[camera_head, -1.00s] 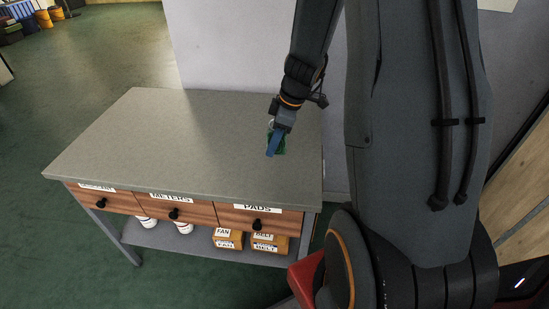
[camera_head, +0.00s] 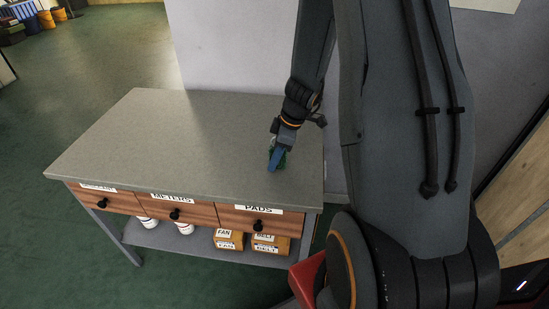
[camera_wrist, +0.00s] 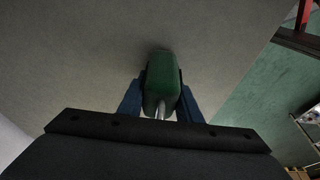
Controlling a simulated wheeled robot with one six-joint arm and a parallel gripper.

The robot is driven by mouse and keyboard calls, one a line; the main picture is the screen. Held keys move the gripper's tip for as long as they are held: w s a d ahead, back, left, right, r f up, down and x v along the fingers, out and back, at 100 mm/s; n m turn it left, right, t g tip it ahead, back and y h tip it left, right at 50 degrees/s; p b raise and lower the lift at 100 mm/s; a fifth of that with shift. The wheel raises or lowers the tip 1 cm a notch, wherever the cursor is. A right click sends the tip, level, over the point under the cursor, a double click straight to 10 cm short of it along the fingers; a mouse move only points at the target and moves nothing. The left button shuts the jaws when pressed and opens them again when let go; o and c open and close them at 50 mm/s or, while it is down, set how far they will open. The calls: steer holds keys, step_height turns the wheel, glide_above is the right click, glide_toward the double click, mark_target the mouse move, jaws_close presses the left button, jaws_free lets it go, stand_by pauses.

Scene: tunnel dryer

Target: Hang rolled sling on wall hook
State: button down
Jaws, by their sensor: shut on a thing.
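The rolled sling is a small green bundle (camera_wrist: 161,82) with a metal piece at its near end. It sits between the two blue fingers of my gripper (camera_wrist: 160,100) in the wrist view, and the gripper is shut on it. In the head view my gripper (camera_head: 276,160) is low over the right part of the bench top, and the green sling (camera_head: 283,159) shows partly behind the blue finger. I cannot tell whether the sling touches the bench. No wall hook shows in these frames.
The grey bench (camera_head: 160,130) has a wide clear top. Its front has labelled drawers, one marked PADS (camera_head: 258,222). Boxes (camera_head: 228,240) and white tubs (camera_head: 184,228) stand on its lower shelf. A pale wall (camera_head: 225,50) rises behind the bench.

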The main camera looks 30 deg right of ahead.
steer(key=c, duration=1.3)
jaws_free()
steer(key=shift+p, duration=0.7)
steer(key=v, duration=0.2)
steer(key=b+v, duration=0.1)
steer(key=v, duration=0.1)
steer(key=b+v, duration=0.1)
steer(key=v, duration=0.1)
steer(key=shift+w+r, duration=0.15)
steer(key=shift+w, duration=0.1)
steer(key=shift+v, duration=0.8)
